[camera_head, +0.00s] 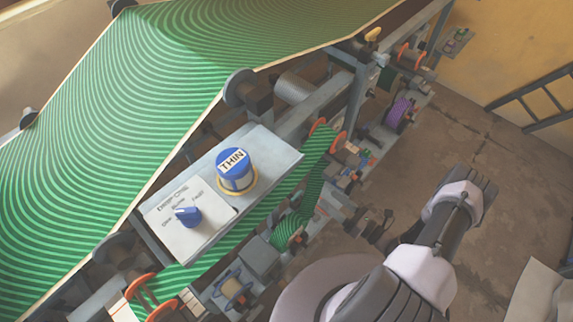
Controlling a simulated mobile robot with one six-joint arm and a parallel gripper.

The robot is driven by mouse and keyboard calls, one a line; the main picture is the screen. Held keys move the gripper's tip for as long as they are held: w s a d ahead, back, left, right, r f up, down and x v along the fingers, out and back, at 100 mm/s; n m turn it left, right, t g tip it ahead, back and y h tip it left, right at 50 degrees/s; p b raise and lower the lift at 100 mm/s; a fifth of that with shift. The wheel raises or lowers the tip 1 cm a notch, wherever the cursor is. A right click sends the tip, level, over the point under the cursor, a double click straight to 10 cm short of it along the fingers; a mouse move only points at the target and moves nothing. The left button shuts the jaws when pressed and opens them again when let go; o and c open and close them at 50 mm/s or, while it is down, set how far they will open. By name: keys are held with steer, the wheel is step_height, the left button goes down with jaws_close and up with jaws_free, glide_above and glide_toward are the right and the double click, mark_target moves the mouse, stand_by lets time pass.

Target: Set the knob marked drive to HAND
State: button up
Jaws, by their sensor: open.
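A blue knob (189,218) with a white pointer sits on a pale label plate (214,225) on the grey machine panel. Its pointer is turned up-left, roughly toward the middle of three small labels. A larger blue cap marked THIN (236,172) stands on a yellow ring to the upper right. My gripper (356,222) seems to be the small dark end part right of the panel. It is open, apart from both controls, with nothing visible in it.
A wide green striped sheet (150,95) slopes above and left of the panel. A narrow green belt (311,187) with orange-rimmed rollers runs below it. A purple spool (398,110) is farther back. Bare floor lies to the right, with a dark rail (545,95).

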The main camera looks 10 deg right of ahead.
mark_target(296, 173)
steer(key=b+x, duration=0.3)
steer(key=x, duration=1.1)
steer(key=shift+w+a+f, duration=0.15)
steer(key=shift+a, duration=0.1)
steer(key=shift+w+a, duration=0.3)
steer(key=shift+w, duration=0.15)
jaws_close()
steer(key=m+b, duration=0.2)
steer(key=m, duration=0.3)
steer(key=shift+d+f+m, duration=0.1)
steer(key=shift+m, duration=0.3)
steer(key=m+b, duration=0.2)
steer(key=m, duration=0.3)
steer(key=shift+m, duration=0.4)
